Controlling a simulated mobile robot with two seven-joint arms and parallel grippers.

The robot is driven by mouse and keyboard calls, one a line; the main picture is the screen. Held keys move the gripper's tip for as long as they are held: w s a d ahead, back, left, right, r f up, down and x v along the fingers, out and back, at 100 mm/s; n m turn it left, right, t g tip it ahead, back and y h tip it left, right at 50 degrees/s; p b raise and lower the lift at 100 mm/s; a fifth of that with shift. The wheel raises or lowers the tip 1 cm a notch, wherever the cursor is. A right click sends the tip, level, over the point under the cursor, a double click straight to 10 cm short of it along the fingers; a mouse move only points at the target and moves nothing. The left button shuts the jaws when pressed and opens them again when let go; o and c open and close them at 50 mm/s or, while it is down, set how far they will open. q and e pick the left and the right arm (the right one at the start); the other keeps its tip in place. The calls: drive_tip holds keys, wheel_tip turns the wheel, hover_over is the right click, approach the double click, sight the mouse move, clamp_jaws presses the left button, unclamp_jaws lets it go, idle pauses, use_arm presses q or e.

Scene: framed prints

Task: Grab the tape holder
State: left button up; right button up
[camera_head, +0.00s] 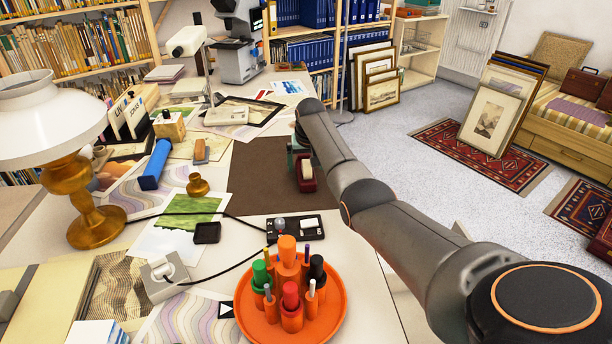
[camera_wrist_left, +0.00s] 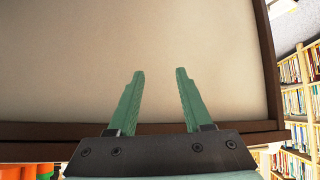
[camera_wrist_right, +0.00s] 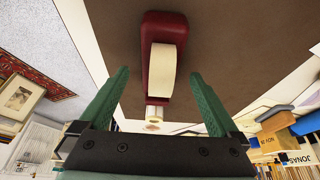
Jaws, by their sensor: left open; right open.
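The tape holder (camera_head: 306,176) is a dark red dispenser with a pale tape roll. It stands on the brown desk mat (camera_head: 262,183), partly hidden by my right arm and gripper in the head view. In the right wrist view the tape holder (camera_wrist_right: 163,62) lies between and beyond the fingers of my right gripper (camera_wrist_right: 160,85), which is open and empty. No contact with the fingers is visible. My left gripper (camera_wrist_left: 158,78) is open and empty in the left wrist view, facing a plain pale panel with a brown edge. It is not in the head view.
An orange carousel (camera_head: 290,315) with several pens and markers stands at the desk's near edge. The mat around the tape holder is mostly clear.

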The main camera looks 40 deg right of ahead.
drive_tip(key=shift+b+x, duration=0.7)
drive_tip(key=shift+x, duration=0.85)
drive_tip(key=shift+s, duration=0.1)
clamp_jaws()
drive_tip(key=shift+r, duration=0.15)
